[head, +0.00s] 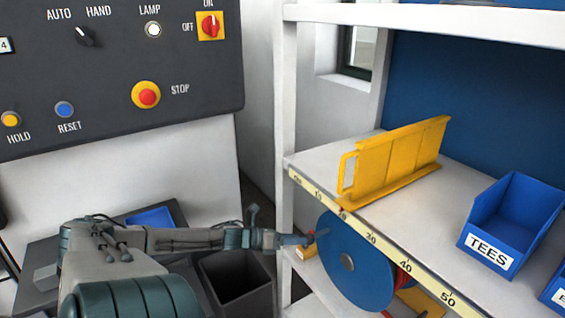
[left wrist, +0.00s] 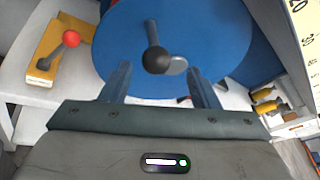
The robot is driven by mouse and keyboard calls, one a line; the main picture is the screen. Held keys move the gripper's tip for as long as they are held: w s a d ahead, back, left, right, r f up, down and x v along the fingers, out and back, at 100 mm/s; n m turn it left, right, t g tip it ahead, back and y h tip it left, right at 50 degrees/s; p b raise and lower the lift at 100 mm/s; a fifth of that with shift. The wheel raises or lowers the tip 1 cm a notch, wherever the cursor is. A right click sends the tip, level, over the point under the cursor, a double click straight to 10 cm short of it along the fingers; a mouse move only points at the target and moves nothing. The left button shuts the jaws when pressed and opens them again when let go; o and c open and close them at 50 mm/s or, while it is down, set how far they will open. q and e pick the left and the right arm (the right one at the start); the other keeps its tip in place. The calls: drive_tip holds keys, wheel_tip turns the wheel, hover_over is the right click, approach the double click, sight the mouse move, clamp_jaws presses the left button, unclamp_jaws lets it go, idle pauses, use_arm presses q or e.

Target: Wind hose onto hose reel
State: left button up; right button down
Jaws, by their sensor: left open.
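The hose reel, a blue disc (head: 355,262), stands on the lower shelf, and it fills the upper middle of the left wrist view (left wrist: 225,40). A grey crank with a dark round knob (left wrist: 156,60) sticks out from its face. My left gripper (head: 308,239) is at the left side of the reel. In the left wrist view its two fingers (left wrist: 160,82) are apart, with the knob between and just beyond their tips; I cannot tell whether they touch it. Red pieces, perhaps hose, show behind the disc (head: 402,277); most of the hose is hidden. My right gripper is out of view.
A yellow block with a red-balled lever (left wrist: 70,38) stands left of the reel. A control panel (head: 115,70) hangs left; a dark bin (head: 238,285) stands below.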

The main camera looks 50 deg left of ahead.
use_arm(q)
drive_tip(key=shift+p+v, duration=1.05)
drive_tip(key=shift+v, duration=0.75)
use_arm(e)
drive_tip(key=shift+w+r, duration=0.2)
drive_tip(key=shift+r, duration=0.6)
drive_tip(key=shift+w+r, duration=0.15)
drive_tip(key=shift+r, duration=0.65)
